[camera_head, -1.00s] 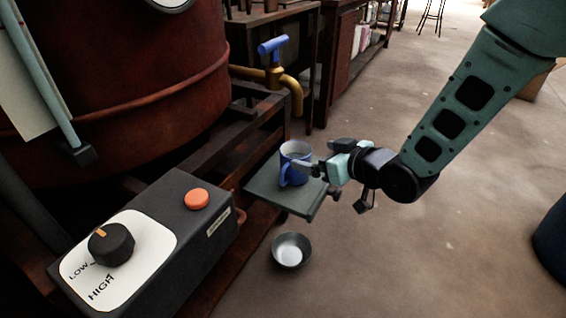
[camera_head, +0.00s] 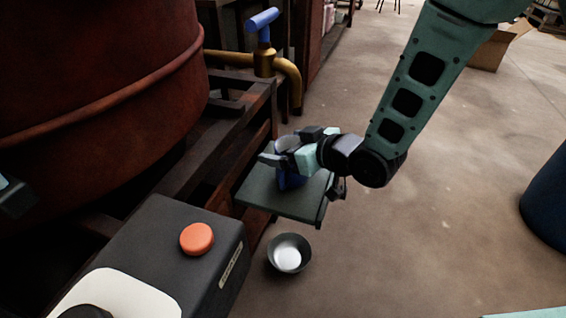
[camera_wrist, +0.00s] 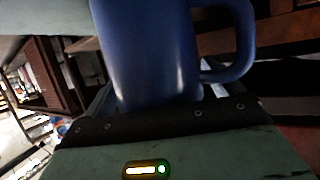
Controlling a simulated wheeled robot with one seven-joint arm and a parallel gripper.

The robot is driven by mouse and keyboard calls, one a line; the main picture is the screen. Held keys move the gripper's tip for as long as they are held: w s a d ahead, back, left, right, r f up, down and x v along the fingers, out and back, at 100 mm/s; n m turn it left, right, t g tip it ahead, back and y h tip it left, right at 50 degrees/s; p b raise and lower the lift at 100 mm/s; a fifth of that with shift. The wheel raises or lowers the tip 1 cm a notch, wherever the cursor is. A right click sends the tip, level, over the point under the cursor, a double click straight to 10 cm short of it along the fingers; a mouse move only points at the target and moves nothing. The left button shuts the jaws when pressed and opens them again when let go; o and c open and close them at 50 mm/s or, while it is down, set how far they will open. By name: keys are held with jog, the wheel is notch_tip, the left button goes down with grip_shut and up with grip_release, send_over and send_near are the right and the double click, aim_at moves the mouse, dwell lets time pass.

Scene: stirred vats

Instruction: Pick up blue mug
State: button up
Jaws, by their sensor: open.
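The blue mug (camera_head: 289,181) stands upright on the small grey-green shelf (camera_head: 262,198). In the head view my gripper (camera_head: 287,149) reaches in from the right at the mug's upper part, and its open fingers and wrist cover much of the mug. In the wrist view the mug (camera_wrist: 150,55) fills the upper middle, very close, with its handle (camera_wrist: 243,40) on the right. Whether a finger touches the mug I cannot tell.
A rusty red vat (camera_head: 100,80) and a brass pipe with a blue valve handle (camera_head: 262,20) stand behind and left. A control box with an orange button (camera_head: 197,239) is in front. A metal bowl (camera_head: 289,255) is below the shelf. The floor on the right is mostly clear.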

jog(key=c, duration=1.3)
jog(key=shift+c, duration=0.4)
jog(key=shift+r, duration=0.2)
